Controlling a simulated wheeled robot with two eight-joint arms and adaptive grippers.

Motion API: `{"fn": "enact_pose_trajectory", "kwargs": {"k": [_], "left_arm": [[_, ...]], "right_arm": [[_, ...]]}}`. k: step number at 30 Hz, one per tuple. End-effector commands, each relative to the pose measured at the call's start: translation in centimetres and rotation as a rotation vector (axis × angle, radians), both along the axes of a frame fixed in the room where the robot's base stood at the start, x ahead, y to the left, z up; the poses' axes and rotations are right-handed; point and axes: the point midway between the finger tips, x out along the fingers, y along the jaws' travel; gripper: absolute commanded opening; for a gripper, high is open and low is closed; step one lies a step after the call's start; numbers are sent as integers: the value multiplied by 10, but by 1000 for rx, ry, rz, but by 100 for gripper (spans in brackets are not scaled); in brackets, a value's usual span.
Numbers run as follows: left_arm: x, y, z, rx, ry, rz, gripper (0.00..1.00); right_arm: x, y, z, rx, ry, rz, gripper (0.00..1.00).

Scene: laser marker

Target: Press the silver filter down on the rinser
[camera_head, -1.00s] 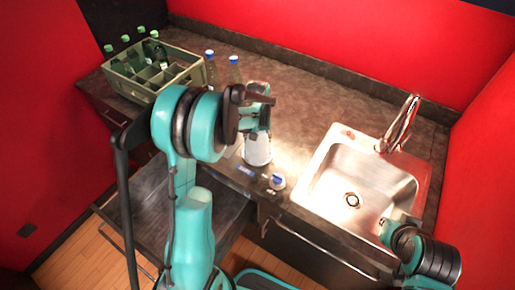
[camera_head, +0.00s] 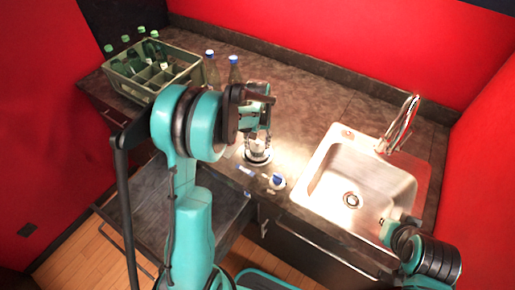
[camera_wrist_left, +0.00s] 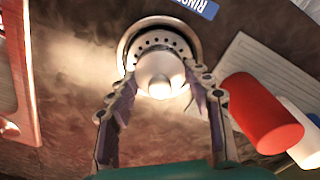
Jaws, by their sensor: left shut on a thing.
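A pale silver, rounded cone-like piece, which I take for the silver filter (camera_wrist_left: 160,74), sits over the rinser, a round metal ring with a perforated plate (camera_wrist_left: 130,38). The rinser also shows in the head view (camera_head: 257,160), set in the counter. My left gripper (camera_wrist_left: 160,85) is above the rinser, its fingers on either side of the filter and their tips at its sides. It also shows in the head view (camera_head: 257,134), pointing down. My right arm is at the lower right, beside the sink; its fingertips do not show.
The sink (camera_head: 335,190) with its tap (camera_head: 402,122) is right of the rinser. A blue-topped item (camera_head: 277,181) is close by. A bottle crate (camera_head: 128,87) and two blue-capped bottles (camera_head: 234,70) are behind left. A red cylinder (camera_wrist_left: 260,112) lies near the right finger.

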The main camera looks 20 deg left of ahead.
Motion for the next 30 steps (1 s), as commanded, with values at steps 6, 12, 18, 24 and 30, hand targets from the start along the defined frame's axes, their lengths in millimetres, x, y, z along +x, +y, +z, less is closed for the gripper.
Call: {"fn": "enact_pose_trajectory", "kwargs": {"k": [6, 12, 18, 24, 30], "left_arm": [[0, 0, 18, 0, 0, 0, 20], [0, 0, 33, 0, 0, 0, 20], [0, 0, 47, 0, 0, 0, 20], [0, 0, 62, 0, 0, 0, 20], [0, 0, 77, 0, 0, 0, 20]], "right_arm": [[0, 0, 13, 0, 0, 0, 0], [0, 0, 22, 0, 0, 0, 0], [0, 0, 32, 0, 0, 0, 0], [0, 0, 41, 0, 0, 0, 0], [0, 0, 51, 0, 0, 0, 0]]}}
